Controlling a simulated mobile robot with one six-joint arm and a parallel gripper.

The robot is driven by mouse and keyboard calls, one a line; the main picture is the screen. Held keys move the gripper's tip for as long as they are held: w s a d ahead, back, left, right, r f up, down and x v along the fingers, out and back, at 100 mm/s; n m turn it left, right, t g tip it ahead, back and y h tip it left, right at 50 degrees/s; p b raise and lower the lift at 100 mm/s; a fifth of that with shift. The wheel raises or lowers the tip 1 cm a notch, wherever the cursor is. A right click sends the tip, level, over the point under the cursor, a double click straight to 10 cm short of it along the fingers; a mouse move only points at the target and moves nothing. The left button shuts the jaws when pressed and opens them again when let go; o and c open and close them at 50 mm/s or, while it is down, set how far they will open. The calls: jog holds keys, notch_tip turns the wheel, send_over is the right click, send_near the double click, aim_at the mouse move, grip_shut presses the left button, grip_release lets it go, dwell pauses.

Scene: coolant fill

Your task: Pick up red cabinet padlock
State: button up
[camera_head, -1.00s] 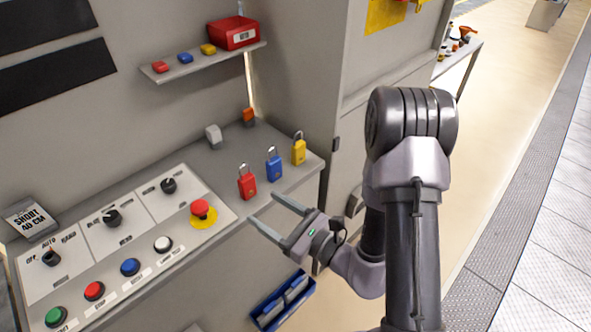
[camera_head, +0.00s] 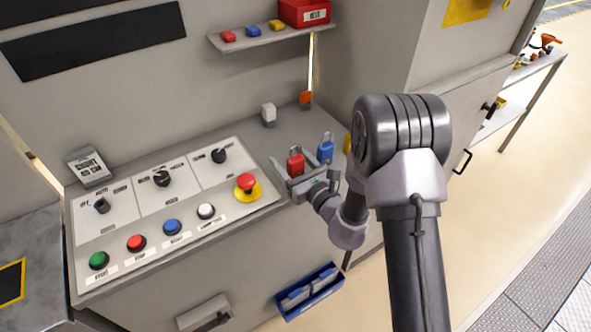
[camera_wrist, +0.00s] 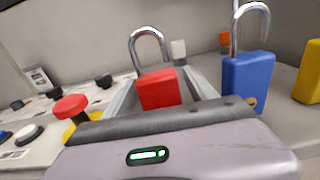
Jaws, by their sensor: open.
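The red padlock (camera_head: 295,163) stands upright on the console's right end, its shackle up. In the wrist view the red padlock (camera_wrist: 158,88) sits between the two fingers of my gripper (camera_wrist: 160,92), its lower part hidden behind the gripper body. My gripper (camera_head: 292,169) is open around it in the head view, one finger on each side. I cannot tell whether either finger touches it.
A blue padlock (camera_head: 325,149) stands close to the right of my gripper, with a yellow padlock (camera_wrist: 309,72) beyond it. The red emergency button (camera_head: 247,182) is to the left. A shelf (camera_head: 262,38) hangs above.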

jog(key=shift+w, duration=0.1)
grip_shut()
jog(key=shift+r, duration=0.15)
jog(key=shift+r+p, duration=0.25)
jog(key=shift+p, duration=0.05)
notch_tip(320, 180, up, 4)
jog(key=shift+f+p, duration=0.25)
jog(key=shift+p, duration=0.85)
jog(key=p+v, duration=0.4)
jog(key=v, duration=1.2)
jog(key=shift+r, duration=0.4)
